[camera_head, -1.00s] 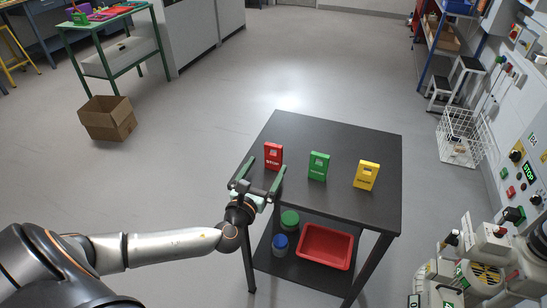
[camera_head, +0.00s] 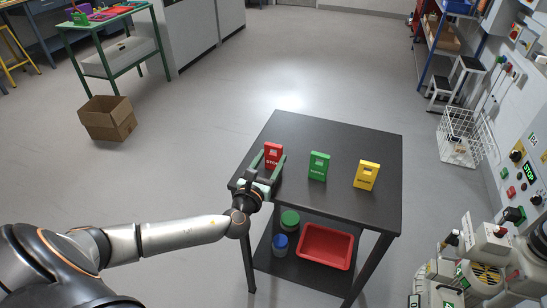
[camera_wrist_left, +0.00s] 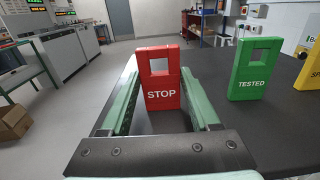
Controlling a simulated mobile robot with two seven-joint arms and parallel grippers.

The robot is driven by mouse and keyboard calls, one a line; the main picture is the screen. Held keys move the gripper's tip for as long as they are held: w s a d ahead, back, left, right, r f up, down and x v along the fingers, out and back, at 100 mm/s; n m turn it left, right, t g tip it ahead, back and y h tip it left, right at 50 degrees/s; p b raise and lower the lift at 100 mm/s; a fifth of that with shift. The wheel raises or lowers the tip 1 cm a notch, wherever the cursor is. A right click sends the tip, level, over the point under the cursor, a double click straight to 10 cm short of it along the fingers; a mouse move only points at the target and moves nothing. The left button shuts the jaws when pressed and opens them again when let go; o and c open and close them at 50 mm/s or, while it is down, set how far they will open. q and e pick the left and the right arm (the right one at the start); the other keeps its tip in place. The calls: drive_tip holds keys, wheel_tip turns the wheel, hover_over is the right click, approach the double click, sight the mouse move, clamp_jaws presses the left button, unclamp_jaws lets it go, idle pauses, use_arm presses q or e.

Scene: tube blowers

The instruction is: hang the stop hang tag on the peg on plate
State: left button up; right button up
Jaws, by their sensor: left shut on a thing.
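The red STOP hang tag (camera_head: 272,153) stands upright near the left edge of the dark table. In the left wrist view the tag (camera_wrist_left: 161,98) shows its white word and a square hole near its top. My left gripper (camera_head: 267,171) has one green finger on each side of the tag and is shut on it. The tag's foot is at the tabletop. I cannot clearly make out the peg on its plate.
A green TESTED tag (camera_head: 319,166) and a yellow tag (camera_head: 366,175) stand to the right on the table (camera_head: 340,133). A red bin (camera_head: 326,247) is on the lower shelf. A wall panel (camera_head: 526,150) with buttons and a wire basket (camera_head: 460,138) are at the right.

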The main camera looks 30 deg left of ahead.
use_arm(q)
drive_tip(key=c, duration=0.6)
drive_tip(key=shift+o, duration=0.2)
use_arm(e)
drive_tip(key=shift+w+r, duration=0.15)
drive_tip(key=shift+w, duration=0.15)
use_arm(q)
drive_tip(key=shift+r, duration=0.1)
drive_tip(key=shift+r, duration=0.2)
drive_tip(key=r, duration=0.1)
drive_tip(key=r+p, duration=0.1)
drive_tip(key=r, duration=0.1)
drive_tip(key=shift+s+d+r, duration=0.15)
drive_tip(key=shift+s, duration=0.05)
drive_tip(key=s+d+r+m+h+p, duration=0.2)
drive_tip(key=s+d+r+h+p, duration=0.2)
drive_tip(key=s+d+r, duration=0.8)
drive_tip(key=shift+d+r+m+p, duration=0.3)
drive_tip(key=shift+d+r+p, duration=0.6)
drive_tip(key=shift+p, duration=0.3)
use_arm(e)
wheel_tip(320, 180, up, 6)
drive_tip(key=d, duration=0.1)
drive_tip(key=shift+s+r, duration=0.2)
drive_tip(key=shift+s, duration=0.2)
